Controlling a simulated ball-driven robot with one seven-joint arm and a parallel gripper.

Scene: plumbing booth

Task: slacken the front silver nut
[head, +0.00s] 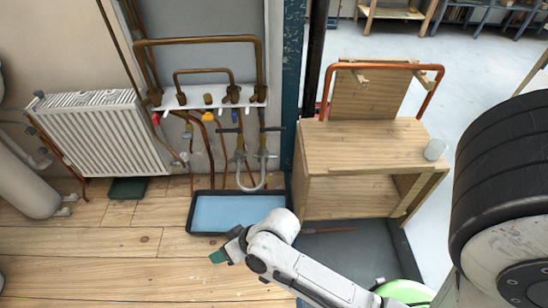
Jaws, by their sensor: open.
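My gripper (218,257) is at the lower middle of the head view, above the wooden floor. It is open, with nothing seen between its green-tipped fingers. A grey U-shaped pipe (250,187) hangs on the back wall above a blue-bottomed tray (236,213). Pale metal fittings (264,154) sit at the tops of its legs. The nuts are too small here for me to tell which is the front silver one. My gripper is in front of the tray and well apart from the pipe.
A white radiator (100,133) stands at the left wall. Copper pipes (198,40) run above a white manifold board (200,97). A black tyre (500,160) fills the right edge.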

